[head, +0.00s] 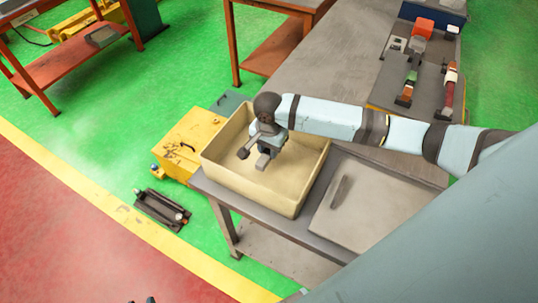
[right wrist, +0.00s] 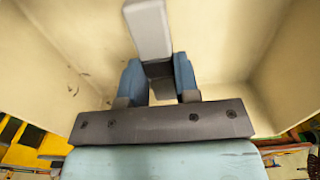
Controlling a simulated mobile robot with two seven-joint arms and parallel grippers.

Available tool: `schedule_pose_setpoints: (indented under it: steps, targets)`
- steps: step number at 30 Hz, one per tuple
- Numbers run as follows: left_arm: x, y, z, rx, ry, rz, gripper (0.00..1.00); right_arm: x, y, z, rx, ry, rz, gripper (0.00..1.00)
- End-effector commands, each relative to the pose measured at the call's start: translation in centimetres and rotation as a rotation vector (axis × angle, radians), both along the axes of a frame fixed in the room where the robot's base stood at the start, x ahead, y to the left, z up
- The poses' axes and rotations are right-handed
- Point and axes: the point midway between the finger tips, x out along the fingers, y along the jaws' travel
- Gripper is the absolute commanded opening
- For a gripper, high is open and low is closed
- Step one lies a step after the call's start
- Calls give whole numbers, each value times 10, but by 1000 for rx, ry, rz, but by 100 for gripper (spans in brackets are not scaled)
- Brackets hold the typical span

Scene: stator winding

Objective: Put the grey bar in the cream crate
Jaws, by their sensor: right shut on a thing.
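The cream crate (head: 252,189) stands open on the corner of a grey table. My right gripper (head: 265,148) reaches down inside its walls from the right. It is shut on the grey bar (head: 263,161). In the right wrist view the light grey bar (right wrist: 149,32) sticks out between the blue fingers of the gripper (right wrist: 160,75), with cream crate walls (right wrist: 80,60) around it. I cannot tell whether the bar touches the crate floor. My left gripper is not clearly in view.
A grey panel (head: 375,215) with a dark slot or handle lies right of the crate. A yellow box (head: 188,140) stands on the floor to the left. A dark rack (head: 162,209) lies on the green floor. Small parts sit on the far table at the right.

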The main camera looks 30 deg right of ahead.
Motion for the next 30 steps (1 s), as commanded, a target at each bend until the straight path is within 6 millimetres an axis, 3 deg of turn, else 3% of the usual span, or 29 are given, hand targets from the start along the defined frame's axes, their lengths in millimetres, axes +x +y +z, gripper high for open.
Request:
schedule_pose_setpoints:
  steps: [7, 18, 19, 21, 30]
  targets:
    - [0, 0, -1, 1, 2, 0, 39, 0, 0, -35, 0, 1, 0, 1]
    - [0, 0, 2, 1, 2, 0, 39, 0, 0, -39, 0, 1, 1, 1]
    - [0, 0, 1, 0, 1, 0, 39, 0, 0, -39, 1, 1, 1, 36]
    - [0, 0, 1, -1, 1, 1, 39, 0, 0, -39, 1, 1, 1, 52]
    - [0, 0, 0, -1, 0, 1, 39, 0, 0, -38, 0, 0, 1, 55]
